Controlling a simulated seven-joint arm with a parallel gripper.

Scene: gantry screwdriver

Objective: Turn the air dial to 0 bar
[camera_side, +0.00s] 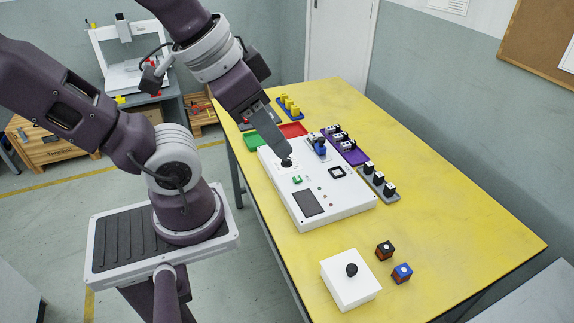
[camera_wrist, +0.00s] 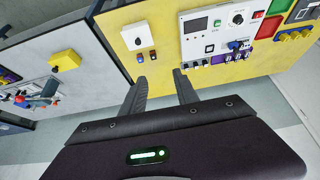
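A black round dial (camera_side: 286,162) with marks around it sits on the white control panel (camera_side: 338,208); it also shows in the wrist view (camera_wrist: 238,19). A second black knob (camera_side: 351,270) sits on a separate white box (camera_side: 345,291), also in the wrist view (camera_wrist: 138,41). No label is readable, so I cannot tell which is the air dial or read its setting. My gripper (camera_side: 281,150) overlaps the panel beside its dial in the side view. In the wrist view my gripper (camera_wrist: 159,75) has its fingers apart and empty, well above the table.
The panel also bears a dark screen (camera_side: 309,204) and a green button (camera_side: 297,180). A purple tray (camera_side: 357,158), a grey tray (camera_side: 392,198) and green and red trays (camera_side: 292,130) lie around it. Two small blocks (camera_side: 385,250) sit near the white box. The table's right side is clear.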

